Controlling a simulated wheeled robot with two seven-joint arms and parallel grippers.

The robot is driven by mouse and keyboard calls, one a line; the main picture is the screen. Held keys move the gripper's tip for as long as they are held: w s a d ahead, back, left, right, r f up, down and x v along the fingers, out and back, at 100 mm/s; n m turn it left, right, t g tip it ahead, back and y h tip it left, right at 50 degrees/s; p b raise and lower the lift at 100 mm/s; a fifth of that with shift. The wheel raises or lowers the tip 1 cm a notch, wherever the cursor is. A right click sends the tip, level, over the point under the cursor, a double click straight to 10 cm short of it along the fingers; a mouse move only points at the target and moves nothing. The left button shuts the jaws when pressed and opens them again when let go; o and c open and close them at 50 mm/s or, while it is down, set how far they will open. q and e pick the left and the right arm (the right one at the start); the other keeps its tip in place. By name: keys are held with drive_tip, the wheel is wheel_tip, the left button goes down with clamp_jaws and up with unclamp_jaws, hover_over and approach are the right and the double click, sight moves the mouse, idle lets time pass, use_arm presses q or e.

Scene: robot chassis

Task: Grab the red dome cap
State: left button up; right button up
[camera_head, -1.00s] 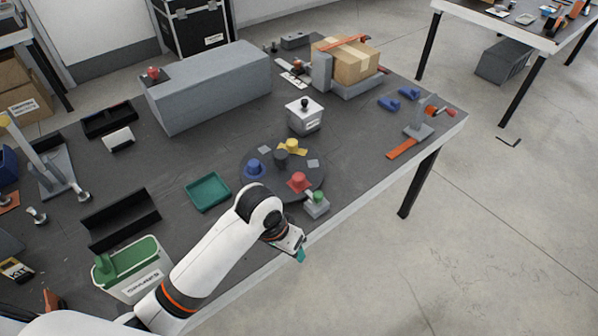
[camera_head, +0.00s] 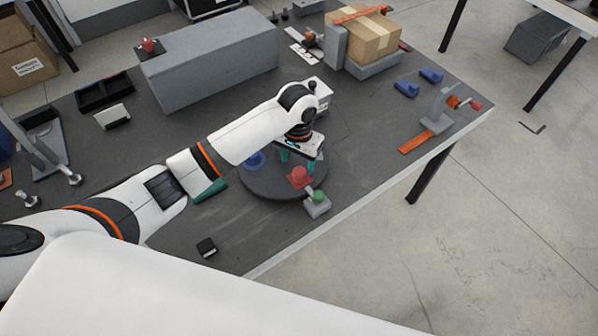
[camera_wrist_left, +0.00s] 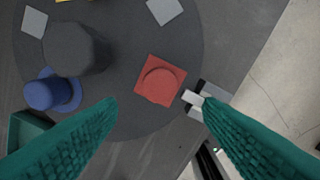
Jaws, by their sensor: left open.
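The red dome cap (camera_head: 299,177) has a square base and sits near the front edge of a dark round turntable (camera_head: 258,188). In the left wrist view the cap (camera_wrist_left: 160,80) lies ahead of and between the two green fingers. My left gripper (camera_head: 300,160) points down over the turntable, just behind the cap in the head view. Its fingers are spread wide and empty, and it also shows in the wrist view (camera_wrist_left: 160,120). My right gripper is not in view.
A blue cap (camera_wrist_left: 52,92) and a dark cylinder (camera_wrist_left: 78,48) stand on the turntable. A grey block with a green button (camera_head: 318,203) stands right beside the turntable. A teal tray (camera_head: 210,190) is partly hidden by my arm. The table's front edge is close.

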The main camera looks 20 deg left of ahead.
sight(299, 171)
use_arm(q)
drive_tip(key=f, duration=0.4)
drive_tip(key=f+p, duration=0.1)
drive_tip(key=f, duration=0.1)
drive_tip(key=shift+w+d+f, duration=0.1)
drive_tip(key=shift+w+f, duration=0.2)
drive_tip(key=shift+w, duration=0.05)
drive_tip(key=shift+w+f, duration=0.1)
drive_tip(key=shift+w, duration=0.05)
drive_tip(key=c, duration=1.1)
